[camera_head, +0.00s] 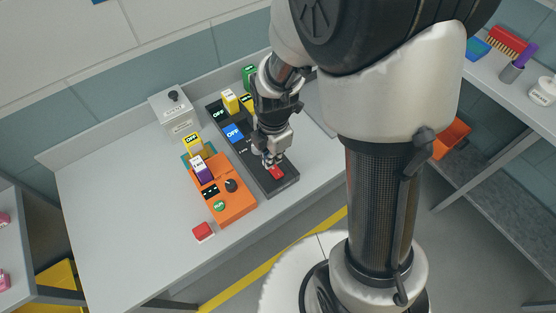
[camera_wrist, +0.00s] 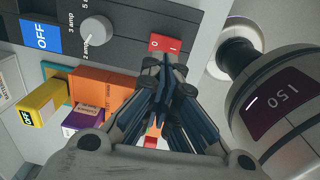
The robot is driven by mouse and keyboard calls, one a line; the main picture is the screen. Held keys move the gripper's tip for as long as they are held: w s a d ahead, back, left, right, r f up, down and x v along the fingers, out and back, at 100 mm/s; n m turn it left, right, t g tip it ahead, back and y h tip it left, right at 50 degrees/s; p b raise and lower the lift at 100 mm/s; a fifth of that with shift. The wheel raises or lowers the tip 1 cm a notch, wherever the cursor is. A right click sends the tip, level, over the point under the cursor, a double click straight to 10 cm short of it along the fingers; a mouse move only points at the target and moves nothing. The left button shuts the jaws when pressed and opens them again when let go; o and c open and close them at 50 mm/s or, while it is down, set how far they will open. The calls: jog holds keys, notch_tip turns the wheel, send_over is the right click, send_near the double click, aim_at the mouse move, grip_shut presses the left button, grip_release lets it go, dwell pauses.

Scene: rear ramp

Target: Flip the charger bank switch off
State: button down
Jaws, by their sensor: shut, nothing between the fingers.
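The charger bank (camera_head: 282,181) is a long dark panel on the grey bench. Its red rocker switch (camera_wrist: 165,44), marked O and I, is at the panel's near end; the head view shows part of it (camera_head: 277,172). My gripper (camera_head: 271,160) is shut and empty, with its fingertips (camera_wrist: 160,62) right at the switch's lower edge in the wrist view. I cannot tell whether they touch it. A grey dial (camera_wrist: 97,30) with amp marks and a blue OFF label (camera_wrist: 41,36) are on the same panel. The switch's tilt is unclear.
An orange unit (camera_head: 232,204) with a black knob and green button stands left of the panel. A red block (camera_head: 203,231) lies near the bench's front edge. A grey box (camera_head: 174,112) stands at the back. The bench's left part is clear.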

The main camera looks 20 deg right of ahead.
notch_tip(320, 180, up, 8)
jog(key=w+p, duration=0.1)
jog(key=p, duration=0.1)
jog(key=shift+a, duration=0.35)
jog(key=s+d+r+m+t, duration=0.1)
jog(key=s+r+m+t, duration=0.1)
jog(key=s+r+m, duration=0.5)
jog(key=s+d+r+m+t, duration=0.2)
jog(key=s+r+m, duration=0.6)
jog(key=m, duration=0.6)
jog(key=shift+s+d+m+b, duration=0.25)
jog(key=shift+s+m+b, duration=0.05)
jog(key=shift+s+b, duration=0.15)
